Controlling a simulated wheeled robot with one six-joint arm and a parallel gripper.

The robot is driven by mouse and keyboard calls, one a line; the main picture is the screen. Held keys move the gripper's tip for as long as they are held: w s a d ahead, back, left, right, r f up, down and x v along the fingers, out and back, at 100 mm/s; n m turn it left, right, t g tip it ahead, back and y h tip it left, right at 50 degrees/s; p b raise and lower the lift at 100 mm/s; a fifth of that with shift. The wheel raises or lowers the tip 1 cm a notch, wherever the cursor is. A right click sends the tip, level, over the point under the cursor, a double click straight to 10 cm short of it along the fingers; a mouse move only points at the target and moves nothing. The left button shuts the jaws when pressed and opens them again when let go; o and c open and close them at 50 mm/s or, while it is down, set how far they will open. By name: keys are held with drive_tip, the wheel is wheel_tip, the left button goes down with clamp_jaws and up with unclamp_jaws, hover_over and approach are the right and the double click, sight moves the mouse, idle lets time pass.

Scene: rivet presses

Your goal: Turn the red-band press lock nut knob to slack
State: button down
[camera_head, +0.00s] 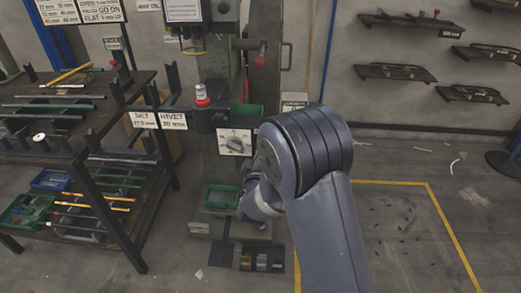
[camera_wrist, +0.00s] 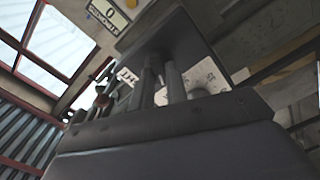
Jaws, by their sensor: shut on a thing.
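The red-band press (camera_head: 202,102) stands at the centre of the head view, its red band around a pale cap above a dark block. Below and to the right is a white dial plate (camera_head: 235,134) bearing the grey lock nut knob (camera_head: 236,146). In the wrist view the dial plate (camera_wrist: 208,74) and part of a grey knob (camera_wrist: 198,93) show behind the fingers. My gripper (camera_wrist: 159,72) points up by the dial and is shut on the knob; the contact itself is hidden. In the head view my arm hides the fingers. The knob's exact setting is too small to read.
A green tray (camera_head: 221,197) sits low on the press. Wall shelves (camera_head: 395,72) hang at the right. Floor inside the yellow line is mostly clear.

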drive_tip(key=shift+n+p, duration=0.75)
drive_tip(key=shift+n, duration=1.45)
drive_tip(key=c, duration=1.4)
unclamp_jaws()
drive_tip(key=shift+s, duration=0.1)
drive_tip(key=s, duration=1)
drive_tip(key=shift+s+a, duration=0.25)
drive_tip(key=shift+s, duration=0.05)
